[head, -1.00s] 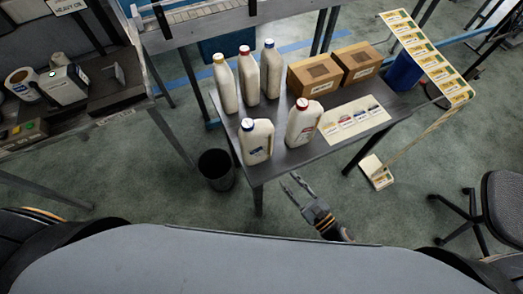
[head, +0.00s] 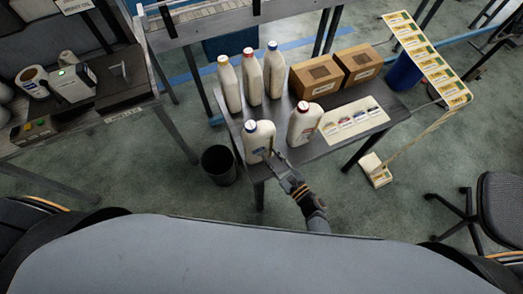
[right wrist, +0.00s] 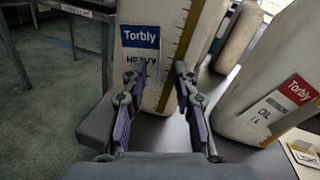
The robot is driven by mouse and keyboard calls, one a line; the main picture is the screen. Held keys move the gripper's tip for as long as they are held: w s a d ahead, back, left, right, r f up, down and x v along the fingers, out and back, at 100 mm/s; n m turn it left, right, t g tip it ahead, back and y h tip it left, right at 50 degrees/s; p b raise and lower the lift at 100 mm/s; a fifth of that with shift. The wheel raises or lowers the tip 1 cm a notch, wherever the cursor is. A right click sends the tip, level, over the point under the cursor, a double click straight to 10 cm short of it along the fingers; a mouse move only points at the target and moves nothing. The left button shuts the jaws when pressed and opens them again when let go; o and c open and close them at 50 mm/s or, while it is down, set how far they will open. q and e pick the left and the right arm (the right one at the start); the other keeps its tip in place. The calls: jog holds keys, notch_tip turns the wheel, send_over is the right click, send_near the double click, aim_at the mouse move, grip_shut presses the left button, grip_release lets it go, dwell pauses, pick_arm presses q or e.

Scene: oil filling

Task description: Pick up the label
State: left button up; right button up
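A cream label sheet (head: 328,129) with several printed labels lies on the grey table (head: 318,150), right of the front bottles. Its corner shows at the lower right of the right wrist view, with a "LIGHT" label (right wrist: 305,158). My right gripper (head: 274,158) is open at the table's front edge, close to the blue-capped bottle (head: 258,143). In the right wrist view its two fingers (right wrist: 158,78) stand apart before that bottle's blue "Torbly HEAVY" label (right wrist: 140,38); I cannot tell if they touch it. My left gripper is not in view.
A red-capped bottle (head: 303,126) stands between the gripper and the label sheet. Several more bottles and two cardboard boxes (head: 316,80) stand behind. A black bin (head: 219,165) is on the floor at the left. A label strip (head: 428,58) hangs at the right.

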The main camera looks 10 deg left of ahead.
jog(key=shift+s+d, duration=0.1)
jog(key=shift+s, duration=0.05)
grip_shut()
notch_tip(320, 180, up, 7)
jog(key=p, duration=0.5)
jog(key=shift+s+d+p, duration=0.1)
jog(key=shift+s+p, duration=0.05)
jog(key=shift+p, duration=0.2)
jog(key=shift+s+d+r, duration=0.15)
jog(key=shift+s, duration=0.2)
jog(key=s+a+v, duration=0.1)
jog(key=v, duration=0.8)
jog(key=s+a+v, duration=0.1)
jog(key=v, duration=0.8)
jog(key=shift+s+a+b, duration=0.25)
jog(key=shift+s+b, duration=0.15)
jog(key=shift+s, duration=0.05)
